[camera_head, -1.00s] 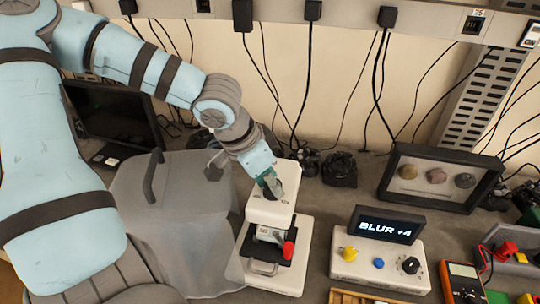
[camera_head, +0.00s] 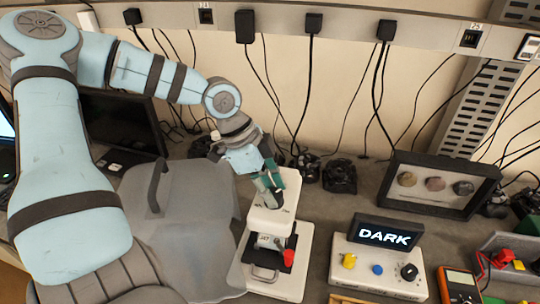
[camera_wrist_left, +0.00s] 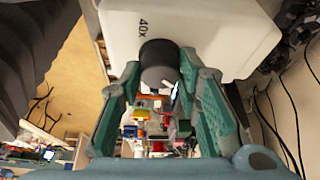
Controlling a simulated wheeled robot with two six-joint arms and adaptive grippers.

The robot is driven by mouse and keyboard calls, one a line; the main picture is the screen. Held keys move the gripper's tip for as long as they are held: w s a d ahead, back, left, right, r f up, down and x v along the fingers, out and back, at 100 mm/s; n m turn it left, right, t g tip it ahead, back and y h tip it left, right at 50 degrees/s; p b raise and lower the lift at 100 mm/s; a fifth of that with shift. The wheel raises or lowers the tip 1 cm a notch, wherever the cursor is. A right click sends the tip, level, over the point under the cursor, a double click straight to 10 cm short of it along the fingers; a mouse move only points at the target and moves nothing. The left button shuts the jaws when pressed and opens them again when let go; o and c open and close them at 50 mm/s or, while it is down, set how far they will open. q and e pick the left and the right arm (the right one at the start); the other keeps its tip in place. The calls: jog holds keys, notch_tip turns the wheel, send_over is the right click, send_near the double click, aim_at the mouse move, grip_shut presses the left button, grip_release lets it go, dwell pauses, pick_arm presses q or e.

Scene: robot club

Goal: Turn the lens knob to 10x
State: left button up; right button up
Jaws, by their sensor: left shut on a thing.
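The white microscope (camera_head: 272,219) stands on the bench in the head view. Its dark round lens knob (camera_wrist_left: 159,60) is near the top middle of the left wrist view, with "40x" printed on the white housing (camera_wrist_left: 206,32) at its upper left. A small pale mark shows low on the knob; I cannot tell which label it points at. My left gripper (camera_head: 270,196) is at the microscope's top, its green fingers on either side of the knob and shut on it. It also shows in the left wrist view (camera_wrist_left: 162,78). My right gripper is out of view.
A control box (camera_head: 377,268) with yellow, blue and black knobs stands right of the microscope, under a display (camera_head: 386,235) reading "DARK". A grey covered shape (camera_head: 180,225) is close on the left. A framed rock display (camera_head: 438,185) stands behind at right. Cables hang along the wall.

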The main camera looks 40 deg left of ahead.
pick_arm(q)
jog(key=m+g, duration=0.1)
jog(key=m, duration=0.1)
jog(key=m+g, duration=0.1)
jog(key=m, duration=0.2)
jog(key=shift+w+m+h, duration=0.2)
jog(key=shift+m+h, duration=0.1)
jog(key=m+g+b, duration=0.1)
jog(key=m+g, duration=0.1)
jog(key=m, duration=0.3)
jog(key=shift+f, duration=0.1)
jog(key=shift+m, duration=0.3)
jog(key=o, duration=1.1)
jog(key=shift+w, duration=0.1)
jog(key=shift+d, duration=0.1)
